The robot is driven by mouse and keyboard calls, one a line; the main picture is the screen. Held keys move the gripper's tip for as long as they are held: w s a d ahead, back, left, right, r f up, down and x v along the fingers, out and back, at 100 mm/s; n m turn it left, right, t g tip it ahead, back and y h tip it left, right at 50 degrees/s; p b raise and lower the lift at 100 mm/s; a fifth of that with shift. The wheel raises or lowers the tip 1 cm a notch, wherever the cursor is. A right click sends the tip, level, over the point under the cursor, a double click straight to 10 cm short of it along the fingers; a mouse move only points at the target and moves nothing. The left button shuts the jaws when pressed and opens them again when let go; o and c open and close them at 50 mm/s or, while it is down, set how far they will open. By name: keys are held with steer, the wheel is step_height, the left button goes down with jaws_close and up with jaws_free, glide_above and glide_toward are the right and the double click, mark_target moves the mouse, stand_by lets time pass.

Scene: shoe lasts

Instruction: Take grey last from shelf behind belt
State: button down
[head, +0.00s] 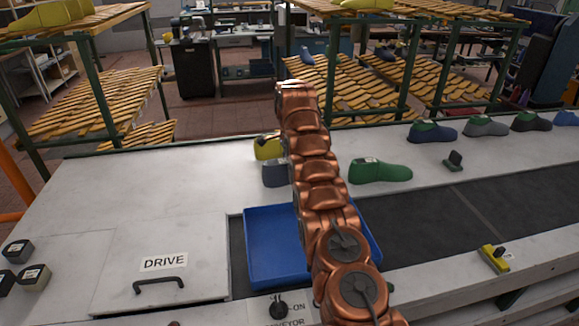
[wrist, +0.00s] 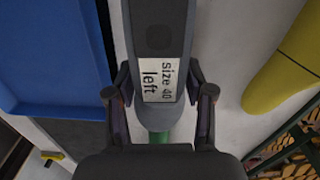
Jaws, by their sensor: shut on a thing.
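A grey last (wrist: 160,60) with a white label reading "size 40 left" lies between the fingers of my gripper (wrist: 160,93) in the wrist view. The fingers are shut on it from both sides near the label. A green patch shows just below its labelled end, and I cannot tell whether it belongs to this last. In the head view part of a dark grey last (head: 275,174) shows left of my arm, between a yellow last (head: 267,147) and the blue tray. My gripper is hidden behind my arm there.
The blue tray (head: 262,268) sits on the dark belt (head: 440,222). A green last (head: 382,172) lies right of my arm. Several lasts, including a blue one (head: 432,132), line the light surface further right. Slatted racks (head: 350,85) stand behind. The belt's right part is clear.

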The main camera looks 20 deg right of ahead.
step_height(320, 180, up, 2)
steer(key=shift+r+p, duration=0.1)
steer(key=shift+p, duration=0.65)
steer(key=shift+s+f+b, duration=0.1)
steer(key=shift+f+b, duration=0.25)
steer(key=shift+b, duration=0.2)
steer(key=shift+s+b, duration=0.15)
steer(key=shift+b, duration=0.45)
steer(key=shift+s+b, duration=0.15)
steer(key=shift+b, duration=0.2)
